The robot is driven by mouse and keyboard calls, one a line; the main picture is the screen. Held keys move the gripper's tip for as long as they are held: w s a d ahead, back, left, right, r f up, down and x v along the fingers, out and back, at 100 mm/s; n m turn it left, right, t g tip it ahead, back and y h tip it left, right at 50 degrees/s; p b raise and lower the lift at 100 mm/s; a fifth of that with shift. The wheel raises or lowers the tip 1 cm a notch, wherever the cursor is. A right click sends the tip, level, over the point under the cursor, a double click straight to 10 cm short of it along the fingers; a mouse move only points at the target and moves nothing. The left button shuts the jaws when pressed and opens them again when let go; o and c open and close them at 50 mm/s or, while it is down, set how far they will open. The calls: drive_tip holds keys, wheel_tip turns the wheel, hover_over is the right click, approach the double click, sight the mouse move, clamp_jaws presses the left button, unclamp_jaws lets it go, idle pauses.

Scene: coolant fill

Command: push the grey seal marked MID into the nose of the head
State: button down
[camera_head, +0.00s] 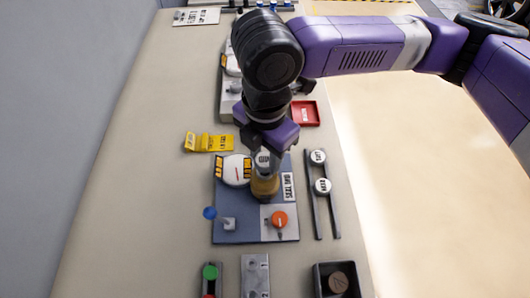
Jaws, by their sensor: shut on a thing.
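My gripper (266,158) points down over the blue-grey fixture plate and is shut on a small grey seal (263,158), whose dark lettering is too small to read surely. The seal is right at the top of a brass-coloured cylinder (265,186), which looks like the head. I cannot tell whether the seal touches the nose or is inside it, as the fingers partly hide that spot. Two other pale, lettered seals, an upper one (318,157) and a lower one (322,186), sit on a dark two-bar rack (312,215) to the right.
The plate (240,207) carries a round white gauge (234,170), a blue-knobbed lever (210,213) and an orange knob (279,219). A yellow tag (209,142), a red tray (305,113) and a dark tray (335,265) lie around it. The bench is clear at left.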

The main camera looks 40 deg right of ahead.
sight(265, 159)
drive_tip(key=shift+f+b, duration=0.7)
drive_tip(key=shift+f, duration=0.45)
idle(0.5)
drive_tip(key=shift+r, duration=0.15)
drive_tip(key=shift+r+p, duration=0.75)
drive_tip(key=shift+p, duration=0.05)
idle(1.5)
drive_tip(key=shift+f+b, duration=0.4)
drive_tip(key=shift+f, duration=0.45)
drive_tip(key=c, duration=0.8)
unclamp_jaws()
drive_tip(key=shift+r, duration=0.15)
drive_tip(key=shift+r, duration=3.8)
